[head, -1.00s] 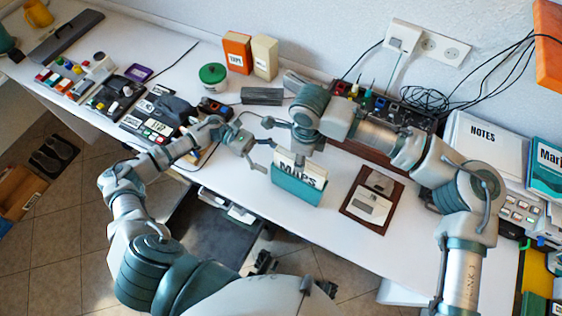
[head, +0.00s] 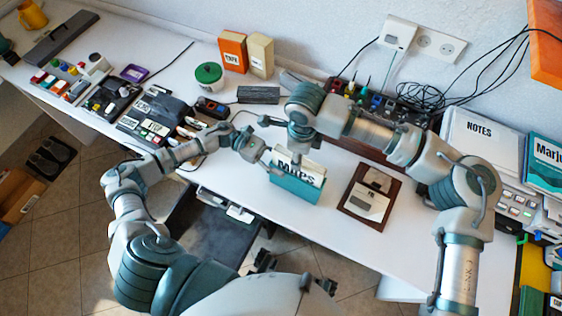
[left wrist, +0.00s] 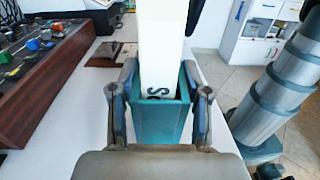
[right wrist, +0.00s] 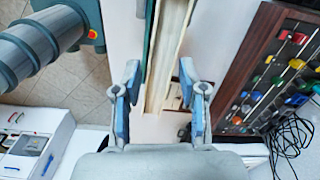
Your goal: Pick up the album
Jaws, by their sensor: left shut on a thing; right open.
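The album is a pale, upright slab lettered MAPS (head: 302,168), set in a teal holder (head: 297,190) on the white desk. Its pale face also shows in the left wrist view (left wrist: 160,50), rising from the teal holder (left wrist: 160,122). My left gripper (left wrist: 160,105) is shut on the holder's end, one finger on each side. In the head view the left gripper (head: 264,156) meets the holder's left end. My right gripper (right wrist: 161,100) is open above, with the pale edges (right wrist: 165,55) between its fingers but not gripped. The right fingertips are mostly hidden in the head view.
A brown-framed tray with a grey-white item (head: 368,200) lies right of the holder. The front strip of desk is clear.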

